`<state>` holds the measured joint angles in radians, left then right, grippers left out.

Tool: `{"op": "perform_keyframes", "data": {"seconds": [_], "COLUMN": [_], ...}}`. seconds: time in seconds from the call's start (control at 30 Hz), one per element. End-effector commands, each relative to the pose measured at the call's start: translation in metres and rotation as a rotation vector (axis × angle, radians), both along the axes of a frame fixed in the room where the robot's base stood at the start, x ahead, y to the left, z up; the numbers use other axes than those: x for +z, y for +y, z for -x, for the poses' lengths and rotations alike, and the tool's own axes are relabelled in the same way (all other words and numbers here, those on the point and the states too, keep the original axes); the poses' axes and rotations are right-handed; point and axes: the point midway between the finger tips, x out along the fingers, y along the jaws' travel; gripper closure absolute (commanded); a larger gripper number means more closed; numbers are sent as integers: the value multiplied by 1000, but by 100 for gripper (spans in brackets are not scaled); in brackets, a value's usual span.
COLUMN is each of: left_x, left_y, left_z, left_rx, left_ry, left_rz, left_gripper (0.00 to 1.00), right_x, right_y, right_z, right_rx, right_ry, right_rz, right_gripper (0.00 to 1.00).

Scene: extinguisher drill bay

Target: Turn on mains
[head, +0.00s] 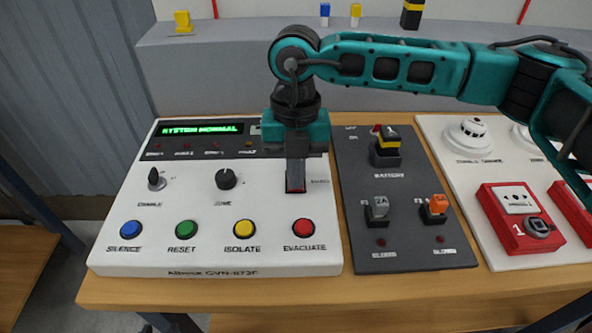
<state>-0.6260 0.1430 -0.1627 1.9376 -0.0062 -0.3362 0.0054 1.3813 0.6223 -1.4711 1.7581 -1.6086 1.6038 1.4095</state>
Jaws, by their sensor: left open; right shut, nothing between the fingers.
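The white fire panel (205,262) lies on the wooden table, with a lit green display (202,129) reading "SYSTEM NORMAL". My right gripper (296,187) comes in from the right and points down over the right part of this panel, above the red EVACUATE button. Its fingers are shut with nothing visible between them. A small label (320,181), too small to read surely, shows just right of the fingertips. Any mains switch there is hidden behind the fingers, and I cannot tell whether they touch it. My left gripper is not in view.
The panel has two black knobs (226,179) and blue, green, yellow and red (303,227) buttons. Right of it stands a dark battery and fuse board (408,230), then a white board with a detector (470,130) and red call point (520,217). A grey ledge runs behind.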

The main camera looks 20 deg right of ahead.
Motion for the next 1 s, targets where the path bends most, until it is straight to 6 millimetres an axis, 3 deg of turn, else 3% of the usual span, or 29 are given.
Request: {"op": "perform_keyframes", "data": {"seconds": [0.87, 1.0], "left_x": [1, 6], "left_y": [0, 0], "left_z": [-1, -1], "left_rx": [0, 0], "left_ry": [-4, -4], "left_rz": [1, 1], "left_gripper": [57, 57], "right_x": [3, 12], "right_y": [-4, -6], "right_z": [-14, -16], "right_rx": [0, -1], "right_ry": [5, 3], "right_rz": [2, 1], "right_gripper": [100, 100]}}
